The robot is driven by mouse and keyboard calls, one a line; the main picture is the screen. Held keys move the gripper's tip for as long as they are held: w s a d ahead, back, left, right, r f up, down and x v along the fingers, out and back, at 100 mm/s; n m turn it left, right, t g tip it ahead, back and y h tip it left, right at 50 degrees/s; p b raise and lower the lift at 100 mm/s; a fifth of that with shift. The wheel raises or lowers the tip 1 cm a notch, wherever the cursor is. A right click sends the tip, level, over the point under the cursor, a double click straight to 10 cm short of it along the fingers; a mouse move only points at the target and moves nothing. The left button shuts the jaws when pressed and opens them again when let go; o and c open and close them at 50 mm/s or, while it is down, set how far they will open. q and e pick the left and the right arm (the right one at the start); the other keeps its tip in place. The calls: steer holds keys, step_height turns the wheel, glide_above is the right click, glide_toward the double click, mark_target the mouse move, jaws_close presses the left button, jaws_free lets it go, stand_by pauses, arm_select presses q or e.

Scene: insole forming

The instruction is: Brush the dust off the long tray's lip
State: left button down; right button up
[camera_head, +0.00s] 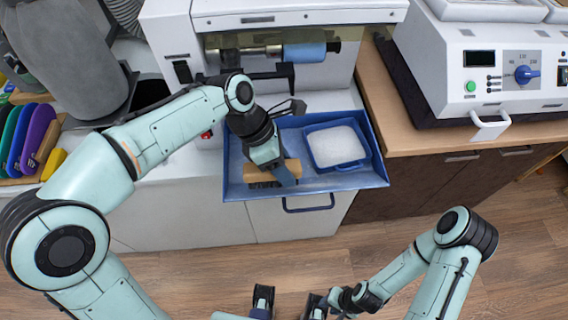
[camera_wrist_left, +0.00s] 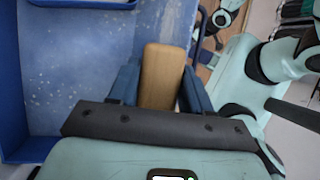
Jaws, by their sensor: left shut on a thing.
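The long blue tray (camera_head: 372,178) sticks out from the front of the grey-white machine. Pale dust specks show on its blue surface in the left wrist view (camera_wrist_left: 70,90). My left gripper (camera_head: 272,176) is over the left part of the tray near its front lip. It is shut on a wooden-handled brush (camera_head: 258,171); the wooden block also shows between the fingers in the left wrist view (camera_wrist_left: 162,75). The bristles are hidden or too dark to make out, so contact with the lip cannot be told. My right gripper (camera_head: 289,303) is low at the bottom, fingers apart and empty.
A smaller blue tray (camera_head: 366,160) with white contents sits inside the long tray. A handle (camera_head: 307,208) is below the lip. A white control box (camera_head: 480,75) stands right on a wooden counter. Coloured insoles (camera_head: 30,135) stand in a rack at left. Floor in front is clear.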

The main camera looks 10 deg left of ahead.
mark_target(294, 162)
arm_select(q)
steer(key=shift+f+b, duration=0.4)
steer(key=shift+f, duration=0.5)
arm_select(e)
steer(key=shift+s+f, duration=0.15)
steer(key=shift+f, duration=0.25)
